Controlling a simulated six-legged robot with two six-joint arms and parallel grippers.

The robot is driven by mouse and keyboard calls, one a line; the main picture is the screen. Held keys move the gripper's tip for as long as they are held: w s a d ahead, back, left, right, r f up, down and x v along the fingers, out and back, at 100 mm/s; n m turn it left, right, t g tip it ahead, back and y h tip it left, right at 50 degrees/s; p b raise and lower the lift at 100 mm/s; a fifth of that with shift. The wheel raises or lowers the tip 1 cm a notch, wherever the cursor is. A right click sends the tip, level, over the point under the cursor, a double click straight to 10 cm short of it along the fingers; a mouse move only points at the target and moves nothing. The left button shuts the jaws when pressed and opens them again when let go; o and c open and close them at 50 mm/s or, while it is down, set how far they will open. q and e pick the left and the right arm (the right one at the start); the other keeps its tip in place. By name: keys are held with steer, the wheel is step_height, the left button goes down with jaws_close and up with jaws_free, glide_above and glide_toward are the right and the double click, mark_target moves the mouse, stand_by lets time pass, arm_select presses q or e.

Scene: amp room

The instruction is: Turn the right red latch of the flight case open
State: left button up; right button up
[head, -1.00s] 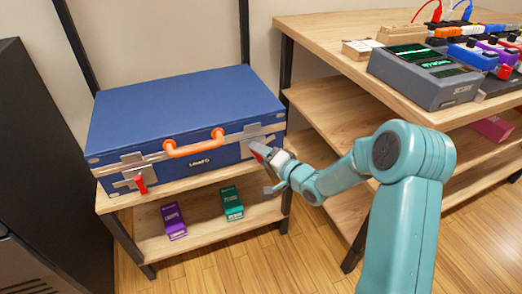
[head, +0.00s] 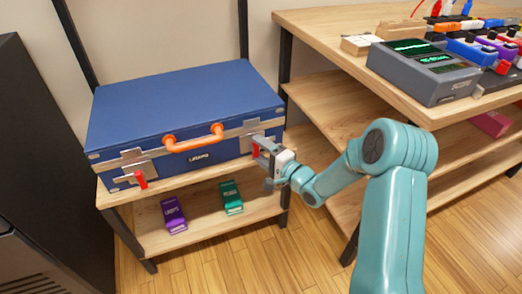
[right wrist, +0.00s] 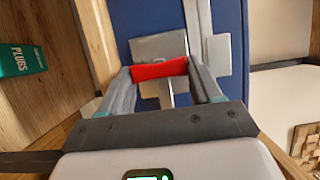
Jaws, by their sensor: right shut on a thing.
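The blue flight case (head: 185,110) lies closed on the upper shelf, with an orange handle (head: 195,143) on its front. Its left red latch (head: 141,179) hangs at the front left on a metal plate. The right red latch (head: 256,151) is at the front right, partly hidden by my right gripper (head: 264,151). In the right wrist view, the red latch (right wrist: 160,69) spans between the two fingers of my right gripper (right wrist: 161,76), which is shut on it. A metal plate (right wrist: 158,46) shows behind it. My left gripper is out of view.
A purple box (head: 173,214) and a green box (head: 231,197) stand on the lower shelf. A wooden bench (head: 330,25) with a grey device (head: 422,75) is at the right, close to my right arm. A dark cabinet (head: 45,150) stands at the left.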

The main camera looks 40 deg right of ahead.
steer(key=shift+d, duration=0.1)
steer(key=o, duration=1.1)
steer(key=shift+c, duration=0.2)
steer(key=shift+s, duration=0.15)
